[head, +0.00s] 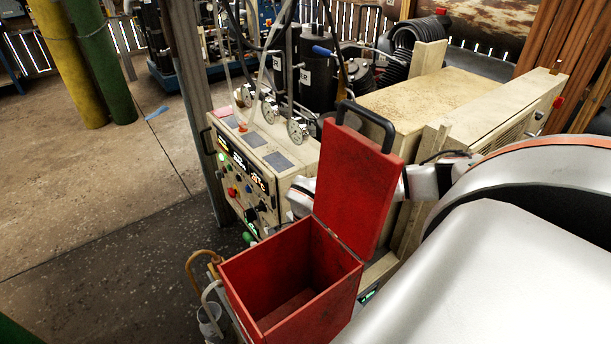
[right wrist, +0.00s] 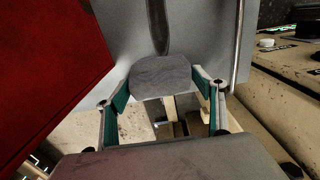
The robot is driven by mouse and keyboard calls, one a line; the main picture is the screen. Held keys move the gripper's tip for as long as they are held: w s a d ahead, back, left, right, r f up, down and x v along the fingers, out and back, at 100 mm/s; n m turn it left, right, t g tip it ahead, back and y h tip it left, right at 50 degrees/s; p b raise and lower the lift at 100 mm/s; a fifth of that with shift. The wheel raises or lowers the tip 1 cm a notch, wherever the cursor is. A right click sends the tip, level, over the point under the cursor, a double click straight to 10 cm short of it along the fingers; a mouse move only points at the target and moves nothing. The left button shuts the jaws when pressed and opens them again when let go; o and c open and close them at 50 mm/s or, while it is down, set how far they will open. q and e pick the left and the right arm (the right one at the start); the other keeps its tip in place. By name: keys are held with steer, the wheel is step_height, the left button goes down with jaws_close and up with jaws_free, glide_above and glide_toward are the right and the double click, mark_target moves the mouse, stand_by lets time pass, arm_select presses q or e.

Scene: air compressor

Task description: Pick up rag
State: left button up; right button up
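A grey, cloth-like folded piece, which looks like the rag (right wrist: 162,75), sits between the fingertips of my right gripper (right wrist: 163,83) in the right wrist view. Both fingers reach its two sides and appear to touch it. In the head view the right gripper and the rag are hidden behind the raised red lid, where my white arm passes. My left gripper is in neither view.
An open red box (head: 290,285) with its red lid (head: 357,185) raised stands in front of the compressor's control panel (head: 240,180). The lid is close on the left in the right wrist view (right wrist: 45,75). Gas cylinders (head: 95,60) stand at the back left. The left floor is mostly clear.

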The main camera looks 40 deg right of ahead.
steer(key=shift+r, duration=0.1)
steer(key=shift+d+r, duration=0.2)
step_height(320, 180, up, 7)
steer(key=shift+f+p, duration=0.1)
steer(key=shift+p, duration=0.2)
steer(key=s+d+b, duration=0.2)
steer(key=d, duration=1.7)
steer(key=shift+d+f, duration=0.2)
steer(key=shift+d, duration=0.05)
steer(key=shift+s, duration=0.1)
steer(key=o, duration=0.5)
steer(key=c, duration=0.4)
